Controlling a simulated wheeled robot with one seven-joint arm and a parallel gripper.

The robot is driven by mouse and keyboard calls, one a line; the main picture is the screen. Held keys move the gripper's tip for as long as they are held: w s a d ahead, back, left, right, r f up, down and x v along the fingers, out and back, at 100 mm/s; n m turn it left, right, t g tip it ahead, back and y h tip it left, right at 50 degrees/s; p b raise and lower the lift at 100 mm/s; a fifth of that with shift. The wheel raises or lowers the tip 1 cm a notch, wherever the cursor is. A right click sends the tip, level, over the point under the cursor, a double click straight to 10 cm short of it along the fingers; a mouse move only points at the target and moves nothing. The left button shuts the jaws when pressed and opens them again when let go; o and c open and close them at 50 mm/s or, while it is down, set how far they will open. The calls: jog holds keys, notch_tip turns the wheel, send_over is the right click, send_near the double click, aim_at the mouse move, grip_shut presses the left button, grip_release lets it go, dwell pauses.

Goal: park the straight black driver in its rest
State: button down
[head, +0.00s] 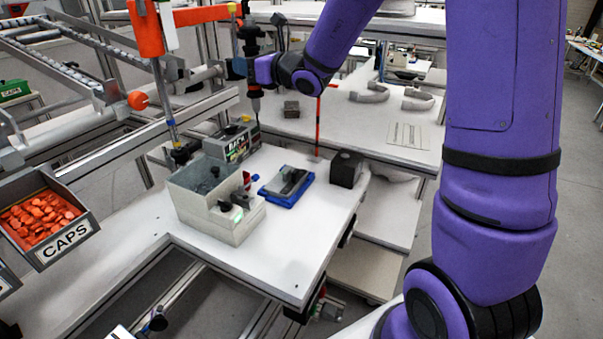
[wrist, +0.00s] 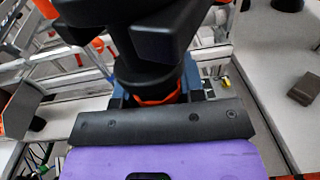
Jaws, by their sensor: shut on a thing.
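The straight black driver (head: 251,44) hangs upright, tip down, above the far edge of the front white table in the head view. My gripper (head: 244,68) is shut around its body. In the wrist view the driver (wrist: 150,62) fills the upper middle, with an orange ring low on it, between the bluish finger parts of my gripper (wrist: 160,96). A black block (head: 346,168) stands at the right edge of the front table. It may be the rest, but I cannot tell. The driver is well up and left of it, touching nothing below.
A grey bin (head: 215,205) and a blue tray (head: 287,188) with a dark part stand on the front table. A red-orange post (head: 318,125) rises behind. A brown block (head: 291,109) and grey curved parts lie on the far table. An orange-capped frame stands left of the driver.

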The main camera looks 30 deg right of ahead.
jog(key=s+d, duration=0.2)
jog(key=d, duration=0.7)
jog(key=shift+s+d, duration=0.2)
jog(key=shift+d, duration=0.2)
dwell(0.4)
jog(key=s+d, duration=0.2)
jog(key=d, duration=0.7)
jog(key=shift+s+d, duration=0.2)
jog(key=shift+d, duration=0.2)
dwell(0.3)
jog(key=w+d, duration=0.2)
jog(key=w, duration=0.4)
dwell(0.4)
